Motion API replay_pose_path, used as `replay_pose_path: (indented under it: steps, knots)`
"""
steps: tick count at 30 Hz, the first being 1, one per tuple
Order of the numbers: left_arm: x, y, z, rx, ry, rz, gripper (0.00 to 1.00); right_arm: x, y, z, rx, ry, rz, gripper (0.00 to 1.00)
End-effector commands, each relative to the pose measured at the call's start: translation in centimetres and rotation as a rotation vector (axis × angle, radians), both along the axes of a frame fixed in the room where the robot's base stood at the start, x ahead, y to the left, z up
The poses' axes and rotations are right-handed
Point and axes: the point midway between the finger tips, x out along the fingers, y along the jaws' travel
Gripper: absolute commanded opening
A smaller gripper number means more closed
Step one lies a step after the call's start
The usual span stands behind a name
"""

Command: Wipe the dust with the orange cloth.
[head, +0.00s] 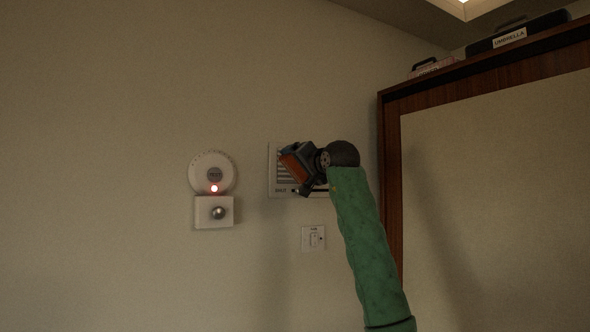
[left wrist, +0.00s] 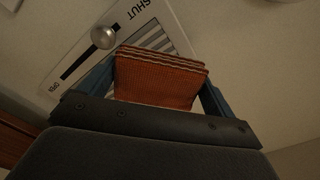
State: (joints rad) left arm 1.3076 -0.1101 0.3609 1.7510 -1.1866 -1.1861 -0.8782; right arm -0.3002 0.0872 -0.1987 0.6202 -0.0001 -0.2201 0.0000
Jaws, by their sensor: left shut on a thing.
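The orange cloth (head: 290,164) is held between the fingers of my left gripper (head: 298,167), in front of the white wall vent panel (head: 272,178). In the left wrist view the folded orange cloth (left wrist: 155,80) sits between two blue fingers and stands out past them towards the vent. It covers part of the slats (left wrist: 160,38). I cannot tell whether the cloth touches the panel. No dust can be made out in the dim light; the cloth and gripper hide part of the panel. My right gripper is not in view.
The panel has a slider with a round knob (left wrist: 103,37). A round white device with a red light (head: 212,172) sits above a white box with a knob (head: 214,212) at left. A small switch (head: 313,238) is below. A wood-framed cabinet (head: 392,170) stands right.

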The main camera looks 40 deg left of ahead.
Motion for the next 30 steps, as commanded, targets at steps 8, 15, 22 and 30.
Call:
replay_pose_path:
  steps: [8,15,22,30]
  knots:
    - [0.0,-0.1,0.0,0.0,0.0,0.0,0.62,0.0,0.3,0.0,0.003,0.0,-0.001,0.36]
    - [-0.4,-1.0,-0.1,-0.001,0.0,-0.001,0.62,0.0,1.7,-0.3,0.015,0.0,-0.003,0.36]
    - [-1.0,-2.6,0.0,0.0,0.0,-0.001,0.62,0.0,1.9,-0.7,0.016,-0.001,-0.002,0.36]
    - [-1.2,-2.9,-0.1,-0.001,0.0,-0.001,0.62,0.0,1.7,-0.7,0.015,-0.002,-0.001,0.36]
